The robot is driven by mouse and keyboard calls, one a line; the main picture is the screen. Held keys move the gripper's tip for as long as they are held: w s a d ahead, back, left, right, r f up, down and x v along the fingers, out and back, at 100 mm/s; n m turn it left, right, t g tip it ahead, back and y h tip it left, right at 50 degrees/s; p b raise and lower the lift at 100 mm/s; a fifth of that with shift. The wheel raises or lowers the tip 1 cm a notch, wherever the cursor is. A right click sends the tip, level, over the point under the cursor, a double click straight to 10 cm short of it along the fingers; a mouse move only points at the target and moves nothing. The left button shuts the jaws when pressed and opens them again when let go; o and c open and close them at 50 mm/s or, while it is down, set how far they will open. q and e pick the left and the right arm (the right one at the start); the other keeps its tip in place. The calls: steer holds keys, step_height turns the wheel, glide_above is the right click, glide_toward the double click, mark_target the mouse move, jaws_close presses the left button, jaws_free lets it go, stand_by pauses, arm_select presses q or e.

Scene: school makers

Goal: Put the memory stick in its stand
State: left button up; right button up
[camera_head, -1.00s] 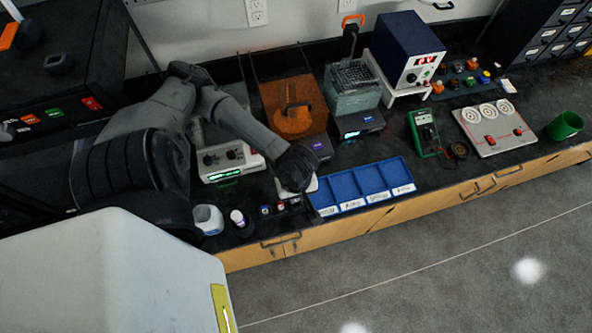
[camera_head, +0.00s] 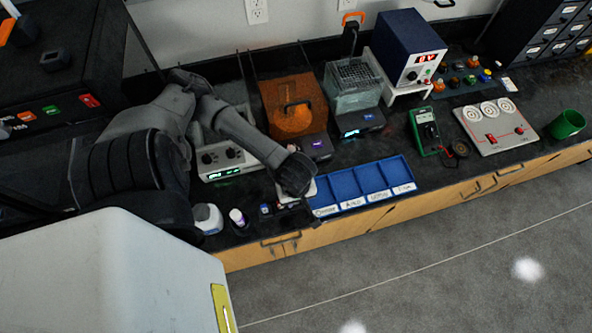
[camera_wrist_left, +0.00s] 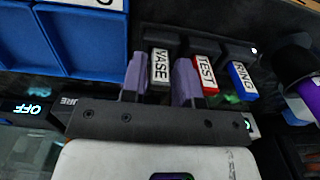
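A dark stand (camera_wrist_left: 205,48) shows in the left wrist view with a row of labelled sticks: a white VASE stick (camera_wrist_left: 160,68), a red TEST stick (camera_wrist_left: 206,74) and a blue RING stick (camera_wrist_left: 241,80). My left gripper (camera_wrist_left: 160,82) has one purple finger on each side of the VASE stick. The frames do not show whether the fingers press on it. VASE lines up with the row, but its lower end and seating are hidden. In the head view my left gripper (camera_head: 298,188) hides most of the stand at the counter's front edge. My right gripper is not in view.
A blue compartment tray (camera_head: 362,183) stands right beside the gripper. A white bottle (camera_head: 207,218) and a purple-labelled bottle (camera_head: 237,217) stand to the left. A lit grey device (camera_head: 225,160) and an orange-covered device (camera_head: 295,110) stand behind.

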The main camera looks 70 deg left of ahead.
arm_select(q)
steer(key=shift+o, duration=1.2)
steer(key=shift+r, duration=0.1)
steer(key=shift+r, duration=0.25)
step_height(320, 180, up, 12)
steer(key=p, duration=0.3)
steer(key=shift+f, duration=0.15)
